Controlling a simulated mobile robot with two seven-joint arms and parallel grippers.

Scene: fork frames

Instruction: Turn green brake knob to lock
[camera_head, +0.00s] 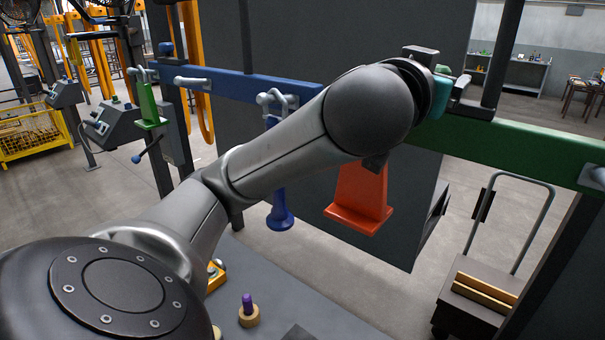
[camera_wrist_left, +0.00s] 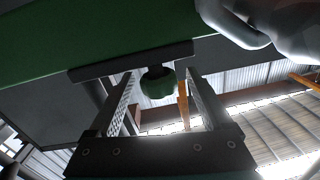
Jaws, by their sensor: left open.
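The green brake knob (camera_wrist_left: 158,84) shows in the left wrist view, standing out from a dark plate (camera_wrist_left: 130,60) on the green beam (camera_wrist_left: 70,40). My left gripper (camera_wrist_left: 159,76) is open, with one finger on each side of the knob. Gaps show between the knob and both fingers, and I see no contact. My right gripper is in neither view.
A blue beam (camera_head: 235,83) with a blue hanging piece (camera_head: 279,205) lies left of the green one. An orange-red piece (camera_head: 360,195) hangs below my wrist. A grey table (camera_head: 290,300) carries a wooden base with a purple peg (camera_head: 248,303). A trolley (camera_head: 480,285) stands at right.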

